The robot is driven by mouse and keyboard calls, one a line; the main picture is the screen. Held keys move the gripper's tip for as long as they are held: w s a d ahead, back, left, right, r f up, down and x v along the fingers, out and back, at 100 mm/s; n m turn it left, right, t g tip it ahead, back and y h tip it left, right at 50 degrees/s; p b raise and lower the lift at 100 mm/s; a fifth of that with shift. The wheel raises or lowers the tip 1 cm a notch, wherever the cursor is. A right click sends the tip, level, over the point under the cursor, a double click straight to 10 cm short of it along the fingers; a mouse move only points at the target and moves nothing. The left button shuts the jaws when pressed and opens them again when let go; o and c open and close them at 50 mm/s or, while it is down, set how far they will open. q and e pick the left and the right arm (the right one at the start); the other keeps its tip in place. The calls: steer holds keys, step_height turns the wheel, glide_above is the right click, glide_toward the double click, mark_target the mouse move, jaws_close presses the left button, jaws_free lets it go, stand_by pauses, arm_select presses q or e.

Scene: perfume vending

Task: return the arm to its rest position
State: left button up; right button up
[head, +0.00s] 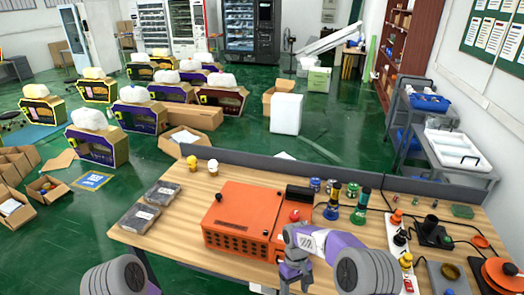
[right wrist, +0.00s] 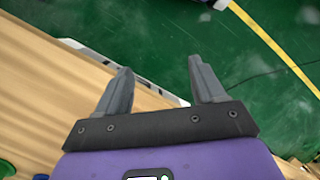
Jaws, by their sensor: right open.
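My right arm (head: 335,250) comes in from the lower right, in grey, white and purple. Its gripper (head: 294,280) points down near the front edge of the wooden table (head: 180,232), just in front of the orange box (head: 240,213). In the right wrist view the gripper (right wrist: 161,80) has its two grey fingers apart with nothing between them. The table edge and green floor show beyond the fingers. Of my left arm only a grey rounded link (head: 115,278) shows at the lower left; its gripper is out of view.
Black packs (head: 138,216) lie at the table's left, and small yellow and white figures (head: 192,163) stand at the back. Bottles (head: 359,208), cans and cabled devices (head: 430,232) crowd the right. A low grey partition (head: 300,172) runs along the back. Green floor lies in front.

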steer(key=s+a+f+m+t+y+b, duration=0.1)
steer(key=s+f+m+y+b, duration=0.15)
steer(key=s+f, duration=0.5)
steer(key=s+a+f+m+y+b, duration=0.1)
steer(key=s+f+b, duration=0.25)
steer(key=f, duration=0.65)
steer(key=s+d+f+m+t+b, duration=0.1)
steer(key=s+f+m+t+b, duration=0.1)
steer(key=s, duration=1)
step_height(320, 180, down, 3)
steer(key=m+t+y, duration=0.1)
steer(key=m, duration=0.1)
steer(key=shift+m, duration=0.35)
